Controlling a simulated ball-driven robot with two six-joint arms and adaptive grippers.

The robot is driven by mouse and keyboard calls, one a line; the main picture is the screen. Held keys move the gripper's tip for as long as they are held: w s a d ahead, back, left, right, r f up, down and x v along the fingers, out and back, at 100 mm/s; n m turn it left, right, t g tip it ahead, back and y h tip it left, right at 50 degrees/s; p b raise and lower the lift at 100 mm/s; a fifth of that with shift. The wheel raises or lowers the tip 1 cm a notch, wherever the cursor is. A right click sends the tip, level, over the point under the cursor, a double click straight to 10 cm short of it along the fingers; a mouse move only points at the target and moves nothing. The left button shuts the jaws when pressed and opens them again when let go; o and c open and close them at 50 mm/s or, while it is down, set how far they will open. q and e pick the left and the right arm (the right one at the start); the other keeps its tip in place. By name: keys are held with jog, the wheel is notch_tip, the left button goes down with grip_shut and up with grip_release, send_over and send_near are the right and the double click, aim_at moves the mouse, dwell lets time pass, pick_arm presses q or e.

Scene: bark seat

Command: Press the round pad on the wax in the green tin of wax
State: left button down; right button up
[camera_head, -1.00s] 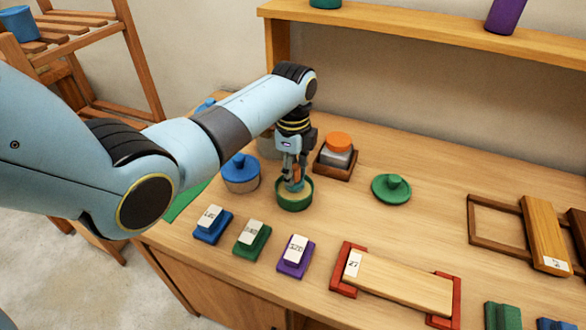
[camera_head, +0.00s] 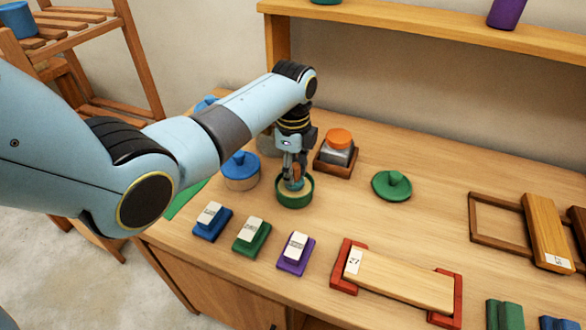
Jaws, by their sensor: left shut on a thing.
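The green tin of wax (camera_head: 294,200) stands open on the bench, with pale wax showing inside its rim. My left gripper (camera_head: 295,176) points down over the tin and is shut on the round pad (camera_head: 296,180), of which a brown part shows between the fingers. The pad's lower end is inside the tin's rim; whether it touches the wax is hard to tell. A green lid with a knob (camera_head: 392,186) lies on the bench to the right. My right gripper is not in view.
A blue-lidded tin (camera_head: 240,172) stands just left of the green tin. An orange-topped block in a brown tray (camera_head: 337,151) is behind right. Blue, green and purple blocks (camera_head: 295,253) sit in front. A board in red holders (camera_head: 400,280) lies front right.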

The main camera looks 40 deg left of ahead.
pick_arm(q)
jog(key=shift+f, duration=0.35)
dwell(0.8)
dwell(0.6)
dwell(0.4)
jog(key=shift+r+p, duration=0.55)
jog(key=shift+p, duration=0.25)
jog(key=shift+r+p, duration=0.8)
notch_tip(320, 180, up, 2)
jog(key=shift+r+p, duration=0.1)
jog(key=shift+p, duration=0.65)
jog(key=shift+r, duration=1)
